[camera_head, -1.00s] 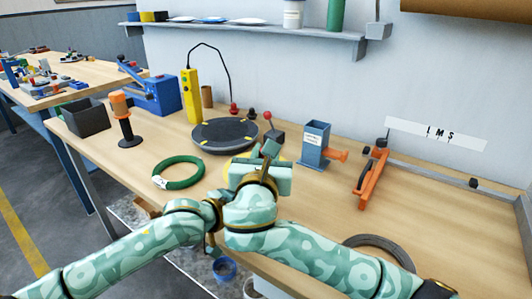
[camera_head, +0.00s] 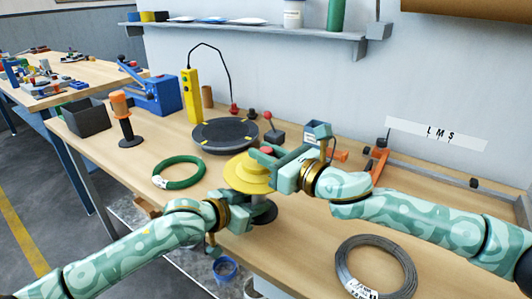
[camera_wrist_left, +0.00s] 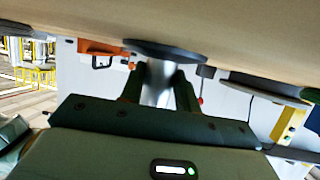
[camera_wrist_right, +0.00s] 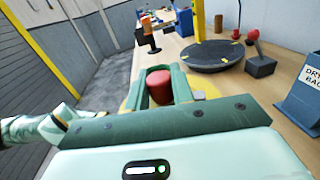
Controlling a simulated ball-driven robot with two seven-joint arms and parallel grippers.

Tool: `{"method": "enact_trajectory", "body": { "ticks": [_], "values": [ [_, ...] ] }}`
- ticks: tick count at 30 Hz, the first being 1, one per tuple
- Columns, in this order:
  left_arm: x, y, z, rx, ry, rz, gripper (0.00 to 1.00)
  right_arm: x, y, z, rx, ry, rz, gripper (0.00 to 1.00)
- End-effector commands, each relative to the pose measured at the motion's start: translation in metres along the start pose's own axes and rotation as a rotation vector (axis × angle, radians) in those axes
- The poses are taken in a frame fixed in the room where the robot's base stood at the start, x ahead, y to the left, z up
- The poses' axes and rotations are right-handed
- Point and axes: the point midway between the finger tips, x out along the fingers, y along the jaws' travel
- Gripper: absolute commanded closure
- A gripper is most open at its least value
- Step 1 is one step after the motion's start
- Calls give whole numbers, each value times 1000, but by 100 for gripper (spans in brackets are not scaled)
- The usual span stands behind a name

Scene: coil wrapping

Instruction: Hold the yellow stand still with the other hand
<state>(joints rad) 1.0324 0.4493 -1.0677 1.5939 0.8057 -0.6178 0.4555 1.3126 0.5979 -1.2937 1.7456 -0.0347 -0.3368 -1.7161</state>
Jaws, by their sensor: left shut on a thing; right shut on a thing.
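The yellow stand (camera_head: 247,178) stands upright near the table's front edge, with a round yellow plate, a dark base (camera_head: 264,212) and a red knob (camera_head: 267,150) on top. My left gripper (camera_head: 240,215) is low at the stand's front. In the left wrist view its fingers are shut on the stand's grey post (camera_wrist_left: 157,82), close to the dark base disc (camera_wrist_left: 165,50). My right gripper (camera_wrist_right: 160,88) is shut on the red knob, which shows between its fingers in the right wrist view. In the head view that gripper partly hides the stand's top.
A green coil (camera_head: 179,173) lies left of the stand and a grey wire coil (camera_head: 375,268) at front right. A dark turntable (camera_head: 225,134), a blue bag holder (camera_head: 318,131) and an orange tool (camera_head: 373,163) stand behind. Bare tabletop (camera_head: 315,225) lies between stand and grey coil.

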Motion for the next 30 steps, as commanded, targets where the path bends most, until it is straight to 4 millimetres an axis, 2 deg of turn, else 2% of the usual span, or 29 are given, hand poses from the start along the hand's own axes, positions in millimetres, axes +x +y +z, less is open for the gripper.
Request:
{"method": "enact_trajectory", "body": {
  "ticks": [18, 30],
  "values": [
    [0, 0, 0, 1, 0, 0, 100, 2, -2, -1, -1, 16, 569, 99],
    [0, 1, 1, 1, -1, 1, 100, 2, 0, -2, -4, 25, 837, 99]
  ]
}}
